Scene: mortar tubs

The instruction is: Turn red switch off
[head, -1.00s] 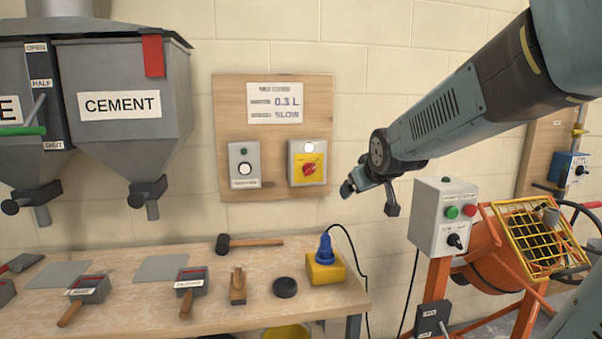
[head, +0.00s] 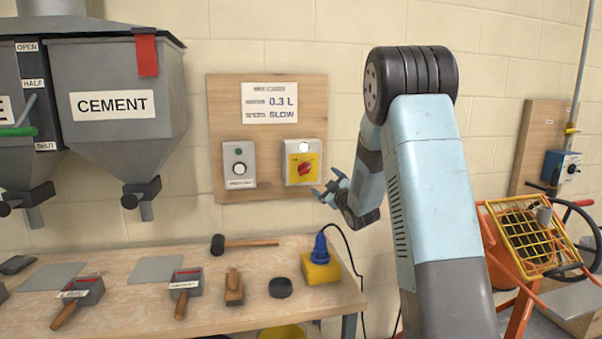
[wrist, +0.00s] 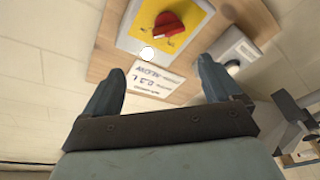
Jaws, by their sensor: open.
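The red switch (head: 305,169) is a rotary knob on a yellow plate in a grey box, mounted on a wooden wall board (head: 268,90). A white lamp on the box above the knob looks lit. In the wrist view the red switch (wrist: 172,23) appears at the top, beyond the fingers, on its yellow plate. My gripper (head: 324,190) is open and empty, just right of and slightly below the switch box in the head view. In the wrist view my gripper (wrist: 158,85) has its two fingers spread wide, apart from the switch.
A grey box with a white button (head: 239,168) sits left of the switch. Below, a workbench (head: 215,318) holds scoops, a mallet (head: 248,243) and a yellow block with a blue plug (head: 320,262). Cement hoppers (head: 112,105) hang at left; an orange mixer (head: 510,255) stands at right.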

